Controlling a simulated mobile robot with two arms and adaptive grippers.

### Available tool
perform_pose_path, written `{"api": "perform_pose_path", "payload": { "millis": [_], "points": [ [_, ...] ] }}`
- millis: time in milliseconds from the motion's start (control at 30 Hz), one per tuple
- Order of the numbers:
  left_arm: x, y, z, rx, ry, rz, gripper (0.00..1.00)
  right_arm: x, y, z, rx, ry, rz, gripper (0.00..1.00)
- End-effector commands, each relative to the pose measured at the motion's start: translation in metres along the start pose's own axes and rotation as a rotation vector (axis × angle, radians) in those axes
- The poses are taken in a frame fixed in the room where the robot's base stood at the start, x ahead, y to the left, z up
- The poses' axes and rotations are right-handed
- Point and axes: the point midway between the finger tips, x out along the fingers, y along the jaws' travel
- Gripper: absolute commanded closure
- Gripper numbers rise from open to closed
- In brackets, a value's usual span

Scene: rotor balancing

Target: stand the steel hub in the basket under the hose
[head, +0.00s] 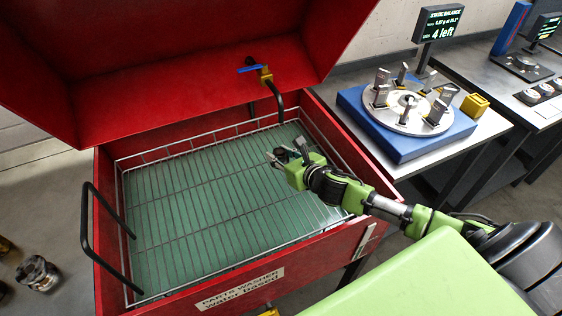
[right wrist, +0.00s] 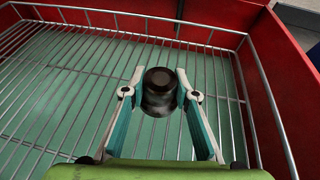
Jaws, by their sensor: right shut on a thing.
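The steel hub (right wrist: 160,91) shows in the right wrist view as a dark, short cylinder between the fingers. My right gripper (right wrist: 160,93) is shut on it. In the head view my right gripper (head: 280,157) is over the right part of the wire basket (head: 190,141), with the hub mostly hidden at its fingertips. The black hose (head: 277,95) hangs from a brass valve with a blue handle, its end just beyond the gripper. I cannot tell whether the hub touches the basket's wires. My left gripper is not in view.
The basket sits in a red parts washer (head: 325,250) with its lid (head: 190,60) raised. A black handle (head: 86,225) stands at the left. A blue balance stand (head: 400,146) with a round plate is on the bench at right. The basket's left side is empty.

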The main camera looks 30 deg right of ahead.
Motion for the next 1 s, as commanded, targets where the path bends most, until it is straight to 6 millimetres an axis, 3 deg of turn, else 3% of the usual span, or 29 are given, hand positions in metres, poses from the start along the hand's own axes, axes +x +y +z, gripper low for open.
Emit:
{"api": "perform_pose_path", "payload": {
  "millis": [167,433,833,867,900,1000],
  "points": [
    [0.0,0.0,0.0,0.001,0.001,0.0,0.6,0.007,-0.007,-0.005,0.0,-0.003,0.0,1.0],
    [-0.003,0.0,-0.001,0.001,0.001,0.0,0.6,0.019,-0.007,-0.033,0.001,-0.003,0.001,1.0],
    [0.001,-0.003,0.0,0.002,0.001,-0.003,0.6,0.021,-0.007,-0.038,-0.002,-0.003,0.001,1.0],
    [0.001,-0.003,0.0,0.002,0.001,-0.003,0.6,0.021,-0.007,-0.04,-0.002,0.0,0.001,0.7],
    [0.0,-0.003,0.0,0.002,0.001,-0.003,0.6,0.021,-0.007,-0.039,-0.001,0.0,0.001,0.6],
    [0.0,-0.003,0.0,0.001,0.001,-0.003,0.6,0.021,-0.007,-0.04,-0.001,0.001,0.001,0.56]
  ]
}}
